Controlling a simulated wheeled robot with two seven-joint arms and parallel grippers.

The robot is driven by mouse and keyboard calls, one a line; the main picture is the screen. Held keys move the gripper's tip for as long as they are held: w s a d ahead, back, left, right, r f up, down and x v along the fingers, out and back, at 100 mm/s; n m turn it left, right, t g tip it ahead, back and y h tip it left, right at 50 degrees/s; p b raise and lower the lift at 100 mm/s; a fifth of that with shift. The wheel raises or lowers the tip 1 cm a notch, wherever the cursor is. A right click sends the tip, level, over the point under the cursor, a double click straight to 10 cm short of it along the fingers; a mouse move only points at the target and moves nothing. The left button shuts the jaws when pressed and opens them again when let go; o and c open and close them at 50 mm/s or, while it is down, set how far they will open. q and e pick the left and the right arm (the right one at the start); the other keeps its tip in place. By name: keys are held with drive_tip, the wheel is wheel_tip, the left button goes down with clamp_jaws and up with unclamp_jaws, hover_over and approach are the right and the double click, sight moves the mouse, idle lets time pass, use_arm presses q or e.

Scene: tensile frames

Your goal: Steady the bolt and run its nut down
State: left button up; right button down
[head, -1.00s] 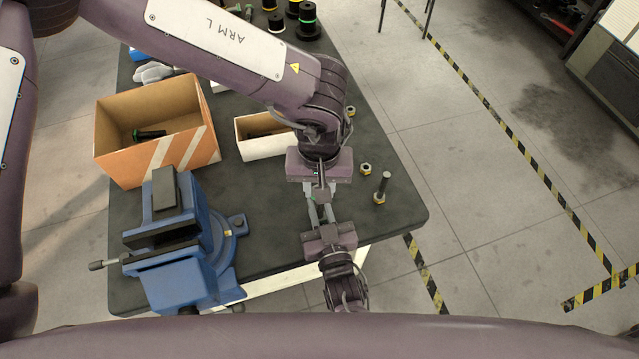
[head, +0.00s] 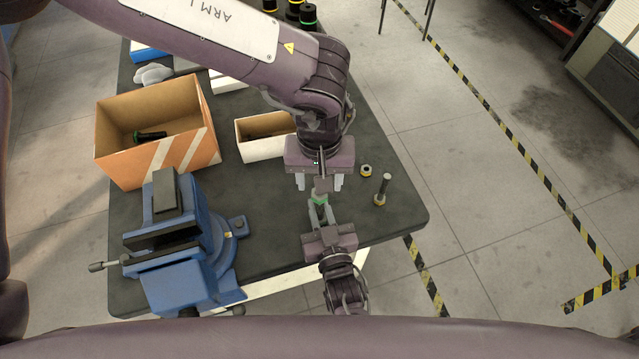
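A small green-ringed piece (head: 319,201), apparently the bolt with its nut, sits between the fingertips of my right gripper (head: 319,205). The fingers close in on it from both sides, and most of it is hidden. My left gripper (head: 320,184) is just beyond it on the far side, with its two fingers spread wide and nothing seen held between them. A separate grey bolt (head: 385,183) stands upright on the table to the right, with a yellow-ringed piece at its foot. A loose yellow-ringed nut (head: 366,170) lies near it.
A blue vise (head: 185,262) stands at the table's (head: 268,225) front left. An orange box (head: 160,165) holds a dark bolt with a green end. A small open white-sided box (head: 262,146) is behind. The right table edge is close.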

use_arm(q)
drive_tip(key=shift+r, duration=0.65)
